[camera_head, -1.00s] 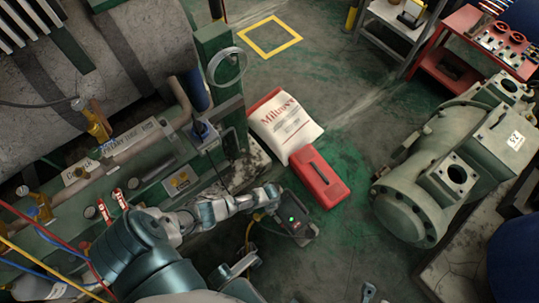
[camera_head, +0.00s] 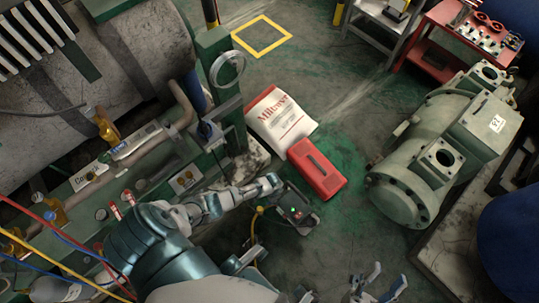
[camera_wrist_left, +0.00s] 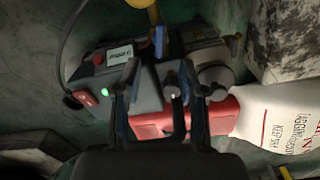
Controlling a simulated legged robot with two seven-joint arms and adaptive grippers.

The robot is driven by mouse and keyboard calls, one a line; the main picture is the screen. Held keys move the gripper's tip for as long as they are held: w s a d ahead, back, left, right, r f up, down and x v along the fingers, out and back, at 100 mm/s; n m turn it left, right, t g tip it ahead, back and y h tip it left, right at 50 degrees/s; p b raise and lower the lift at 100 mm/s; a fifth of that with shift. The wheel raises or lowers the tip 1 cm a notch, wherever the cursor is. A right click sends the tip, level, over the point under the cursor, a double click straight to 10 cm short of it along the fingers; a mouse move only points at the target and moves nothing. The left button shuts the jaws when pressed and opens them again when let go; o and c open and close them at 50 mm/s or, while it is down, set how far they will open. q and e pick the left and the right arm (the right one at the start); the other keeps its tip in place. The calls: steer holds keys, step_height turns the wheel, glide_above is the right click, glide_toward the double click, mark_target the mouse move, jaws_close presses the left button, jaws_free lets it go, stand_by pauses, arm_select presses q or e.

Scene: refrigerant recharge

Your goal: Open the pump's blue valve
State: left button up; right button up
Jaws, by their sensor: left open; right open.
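The pump (camera_head: 296,213) is a dark grey unit with a green light, standing on the floor. In the left wrist view the pump (camera_wrist_left: 148,92) fills the middle, with red buttons and a label. A small blue part, which looks like the blue valve (camera_wrist_left: 159,41), is on its top below a yellow fitting (camera_wrist_left: 142,4). My right gripper (camera_head: 380,284) is open and empty at the bottom right.
A red case (camera_head: 318,170) and a white-and-red sack (camera_head: 280,118) lie behind the pump. A green compressor (camera_head: 420,190) stands to the right. A yellow hose (camera_head: 254,225) runs beside the pump. Green machinery with pipes fills the left. The floor between pump and compressor is clear.

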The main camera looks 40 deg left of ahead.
arm_select(q)
steer(key=shift+w+r, duration=0.1)
steer(key=shift+r, duration=0.4)
steer(key=shift+r+p, duration=1.45)
arm_select(e)
steer(key=w+f+n+g, duration=0.1)
steer(key=w+f+g, duration=0.3)
steer(key=f+g, duration=0.1)
steer(key=shift+w+a+f+g, duration=0.15)
steer(key=shift+a+f+g, duration=0.25)
steer(key=shift+g, duration=0.3)
